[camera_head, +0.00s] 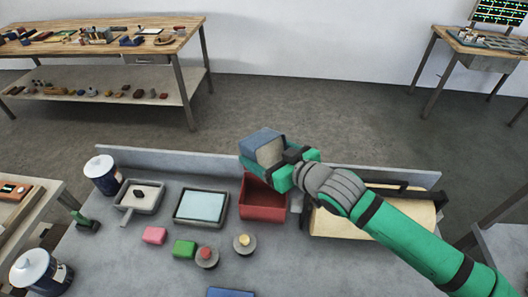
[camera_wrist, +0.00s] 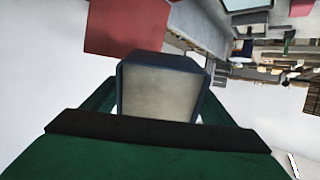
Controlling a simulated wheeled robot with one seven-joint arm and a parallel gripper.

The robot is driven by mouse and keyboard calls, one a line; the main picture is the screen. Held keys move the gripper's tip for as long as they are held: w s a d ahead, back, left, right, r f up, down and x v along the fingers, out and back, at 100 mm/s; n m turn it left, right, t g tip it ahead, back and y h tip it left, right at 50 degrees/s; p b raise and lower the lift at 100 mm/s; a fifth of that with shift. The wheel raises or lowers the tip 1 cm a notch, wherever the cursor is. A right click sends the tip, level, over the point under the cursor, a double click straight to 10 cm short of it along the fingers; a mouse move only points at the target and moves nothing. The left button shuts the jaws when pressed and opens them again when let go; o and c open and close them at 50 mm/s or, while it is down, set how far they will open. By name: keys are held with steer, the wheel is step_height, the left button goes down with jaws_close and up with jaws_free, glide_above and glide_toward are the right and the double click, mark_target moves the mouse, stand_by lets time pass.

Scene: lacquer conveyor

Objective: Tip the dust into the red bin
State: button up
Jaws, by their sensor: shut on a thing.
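The red bin (camera_head: 262,203) stands open on the grey bench in the middle of the head view. A red shape at the top of the wrist view (camera_wrist: 128,27) appears to be the same bin. My gripper (camera_head: 281,162) is shut on a blue box-like thing with a pale grey-beige face (camera_head: 262,146). The blue box also shows between the fingers in the wrist view (camera_wrist: 160,88). It is held tilted, over the bin's far side in the head view. I cannot make out any dust, in the box or in the bin.
A tan roller (camera_head: 400,212) lies right of the bin under my arm. A tray with a pale blue surface (camera_head: 201,206) and a handled tray (camera_head: 128,209) stand left. Pink (camera_head: 154,236) and green (camera_head: 185,249) blocks and two knobs lie in front. A low wall (camera_head: 190,162) backs the bench.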

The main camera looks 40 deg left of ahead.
steer(key=t+y, duration=0.1)
steer(key=y, duration=0.4)
stand_by(0.4)
steer(key=shift+w, duration=0.1)
stand_by(0.9)
